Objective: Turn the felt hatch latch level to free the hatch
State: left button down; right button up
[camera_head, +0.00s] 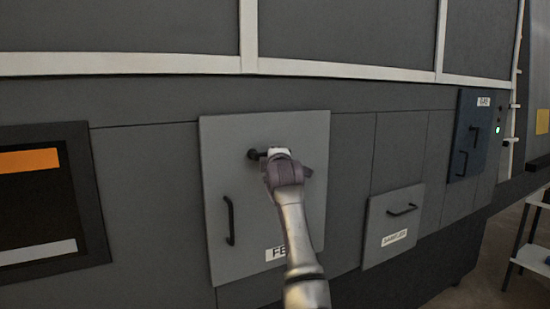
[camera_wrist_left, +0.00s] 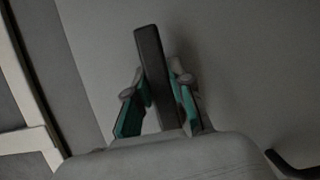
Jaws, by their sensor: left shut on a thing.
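The felt hatch (camera_head: 225,145) is a light grey panel in the middle of the head view, flush-looking and shut. Its label (camera_head: 276,253) is partly hidden by my arm, with only "FE" showing. The black latch (camera_head: 254,155) is near the hatch's upper middle. Its visible stub runs about level to the right into my left gripper (camera_head: 277,156), which hides the rest. In the left wrist view, the dark latch bar (camera_wrist_left: 151,65) stands between the teal-padded fingers of my left gripper (camera_wrist_left: 156,88), which is shut on it. My right gripper is not in view.
A black vertical handle (camera_head: 230,221) is on the hatch's left side. A smaller grey hatch (camera_head: 378,228) with a handle is to the right, and a dark blue "GAS" box (camera_head: 462,125) is farther right. A dark-framed opening (camera_head: 90,215) is at left.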

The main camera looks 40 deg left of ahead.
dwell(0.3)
pick_arm(q)
jog(key=c, duration=1)
grip_release()
jog(key=v, duration=0.7)
jog(key=shift+s+d, duration=0.2)
jog(key=shift+s, duration=0.05)
jog(key=shift+w, duration=0.1)
